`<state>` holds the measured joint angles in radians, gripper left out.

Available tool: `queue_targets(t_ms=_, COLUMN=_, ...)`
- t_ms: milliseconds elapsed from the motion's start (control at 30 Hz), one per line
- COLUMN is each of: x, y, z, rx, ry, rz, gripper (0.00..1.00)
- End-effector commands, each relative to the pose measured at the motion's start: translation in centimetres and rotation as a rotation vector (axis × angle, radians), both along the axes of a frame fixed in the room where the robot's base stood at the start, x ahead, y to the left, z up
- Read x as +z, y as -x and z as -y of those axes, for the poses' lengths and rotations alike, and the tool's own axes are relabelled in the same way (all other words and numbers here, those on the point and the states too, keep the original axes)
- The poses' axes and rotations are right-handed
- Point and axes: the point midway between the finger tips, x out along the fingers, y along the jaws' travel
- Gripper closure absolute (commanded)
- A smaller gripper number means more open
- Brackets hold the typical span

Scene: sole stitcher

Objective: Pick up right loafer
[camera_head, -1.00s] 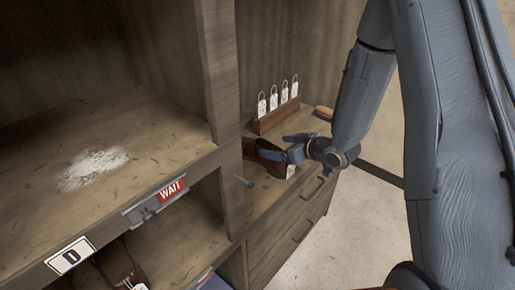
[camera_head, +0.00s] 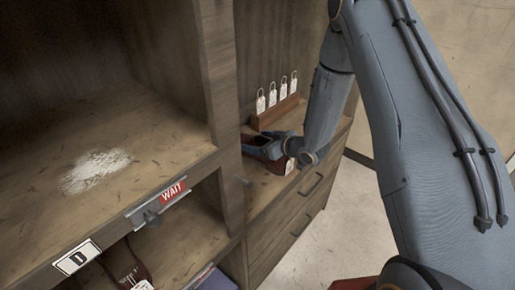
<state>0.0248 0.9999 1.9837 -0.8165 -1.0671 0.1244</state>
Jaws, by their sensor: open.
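A dark red-brown loafer (camera_head: 272,165) with a white tag (camera_head: 289,166) lies on the counter of the drawer unit, right of the upright panel. My gripper (camera_head: 256,147) is at the loafer, over its upper side, with the arm reaching in from the right. My gripper is open; its fingertips are small and partly hidden by the panel and my wrist. I cannot tell whether they touch the loafer. Another brown shoe (camera_head: 123,262) with a white tag sits in the lower cubby at bottom left.
A wooden rack (camera_head: 277,113) with several white tags stands behind the loafer. The upright panel (camera_head: 229,120) borders the counter on the left. An upper shelf (camera_head: 150,140) with a white powdery patch carries a red WAIT sign (camera_head: 173,191) and a D label (camera_head: 76,257).

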Motion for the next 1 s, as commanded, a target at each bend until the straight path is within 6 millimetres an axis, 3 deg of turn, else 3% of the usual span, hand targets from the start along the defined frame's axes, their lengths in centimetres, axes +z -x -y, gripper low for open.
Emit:
queue_targets(t_ms=200, x=0.0, y=0.0, z=0.0, rx=-0.001, ry=0.000, rz=0.000, gripper=0.22)
queue_targets(t_ms=533, x=0.1, y=-0.1, z=0.0, rx=-0.001, ry=0.000, rz=0.001, gripper=0.75)
queue_targets(t_ms=1000, x=1.1, y=-0.1, z=0.0, rx=-0.001, ry=0.000, rz=0.003, gripper=0.76)
